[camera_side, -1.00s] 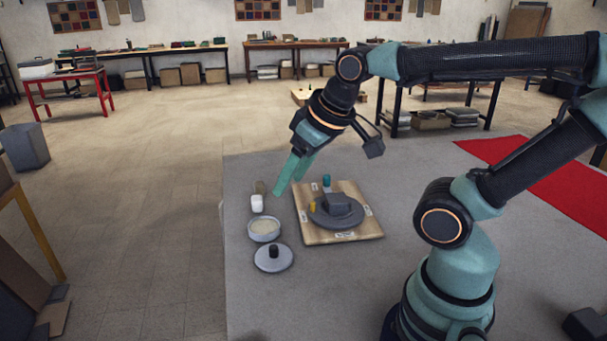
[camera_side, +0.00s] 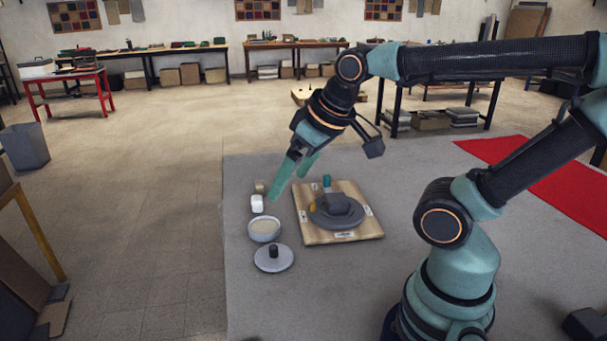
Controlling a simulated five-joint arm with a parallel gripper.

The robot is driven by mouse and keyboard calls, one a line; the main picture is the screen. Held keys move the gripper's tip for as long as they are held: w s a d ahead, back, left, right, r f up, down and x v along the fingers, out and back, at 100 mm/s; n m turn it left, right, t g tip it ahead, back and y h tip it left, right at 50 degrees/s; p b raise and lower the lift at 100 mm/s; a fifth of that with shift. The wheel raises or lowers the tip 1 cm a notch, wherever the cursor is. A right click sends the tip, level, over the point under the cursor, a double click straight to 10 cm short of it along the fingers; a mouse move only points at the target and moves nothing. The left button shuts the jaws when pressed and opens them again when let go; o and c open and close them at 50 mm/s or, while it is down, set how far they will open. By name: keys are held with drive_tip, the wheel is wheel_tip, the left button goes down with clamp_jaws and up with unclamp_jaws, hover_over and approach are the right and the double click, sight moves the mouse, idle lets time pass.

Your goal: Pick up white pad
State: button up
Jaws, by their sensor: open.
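A small white pad (camera_side: 257,204) stands on the grey mat at the left, just behind a white bowl and in front of a small brownish item. My gripper (camera_side: 290,184) hangs above the mat, its two teal fingers pointing down and to the left. The fingers are apart, with nothing seen between them. The nearer fingertip appears a little to the right of the white pad and above it in the picture. I see a gap between the fingers and the pad.
A white bowl (camera_side: 264,229) with pale contents and a round grey lid (camera_side: 273,258) with a dark knob sit in front. A wooden board (camera_side: 318,238) to the right carries a dark grey round piece (camera_side: 336,211) and a teal item (camera_side: 327,183). The grey mat (camera_side: 420,180) is otherwise mostly clear.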

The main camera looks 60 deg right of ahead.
drive_tip(key=w+d+r+n+g, duration=0.1)
drive_tip(key=w+d+r+n, duration=0.15)
drive_tip(key=w, duration=0.35)
drive_tip(key=n+g, duration=0.3)
drive_tip(key=n, duration=0.3)
hover_over(257, 198)
drive_tip(key=s, duration=0.2)
drive_tip(key=shift+h, duration=0.3)
drive_tip(key=f, duration=2)
drive_tip(key=shift+w, duration=0.2)
drive_tip(key=shift+w+f, duration=0.25)
drive_tip(key=shift+f, duration=0.75)
drive_tip(key=shift+w+f, duration=0.2)
drive_tip(key=shift+f, duration=0.75)
drive_tip(key=shift+w+f, duration=0.25)
drive_tip(key=shift+f, duration=0.75)
drive_tip(key=c, duration=1.4)
